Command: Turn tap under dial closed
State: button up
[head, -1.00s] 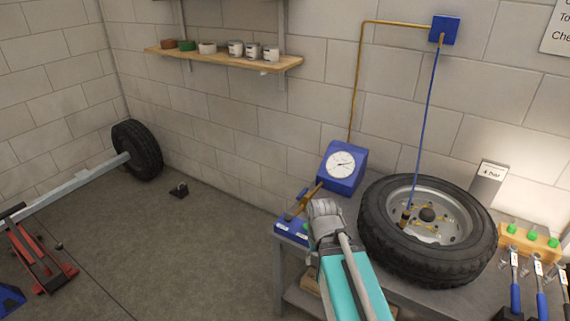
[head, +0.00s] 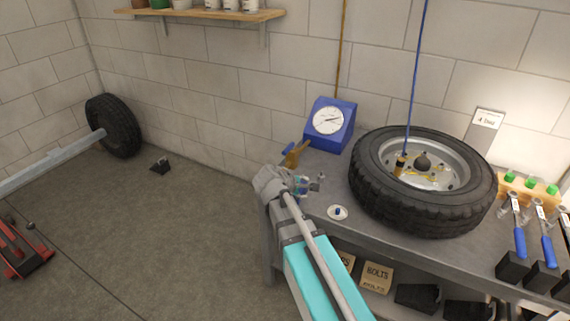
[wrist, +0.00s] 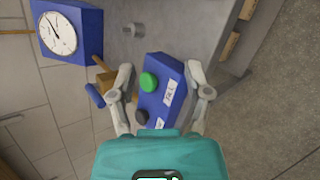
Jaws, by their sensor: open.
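The dial (head: 328,121) is a white round gauge in a blue housing at the back of the bench; it also shows top left in the wrist view (wrist: 57,33). The brass tap (head: 293,155) with a blue handle end is below it, near the bench's left end. In the wrist view the tap (wrist: 107,82) and its blue handle (wrist: 95,95) lie just outside my left finger. My gripper (head: 271,179) is open and partly hides the bench's end. In the wrist view its fingers (wrist: 160,72) stand either side of a labelled blue box (wrist: 168,76) with green and black buttons.
A tyre (head: 376,197) lies on the bench right of the dial, with a blue hose rising from its wheel. A small white dish (head: 338,213) with a blue piece is in front.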

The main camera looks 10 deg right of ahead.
jog(key=w+a+f+n+t+h+b, duration=0.2)
jog(key=w+a+n+t+b, duration=0.2)
jog(key=w+n+b, duration=0.25)
jog(key=n+t+b, duration=0.4)
jog(key=n+b, duration=0.1)
jog(key=n, duration=0.3)
send_near(283, 155)
jog(key=v, duration=0.2)
jog(key=shift+w+a+f+h, duration=0.15)
jog(key=shift+w+f+h, duration=0.05)
jog(key=shift+f+h, duration=0.1)
jog(key=x, duration=1.4)
jog(key=shift+r, duration=0.2)
jog(key=shift+s, duration=0.1)
grip_shut()
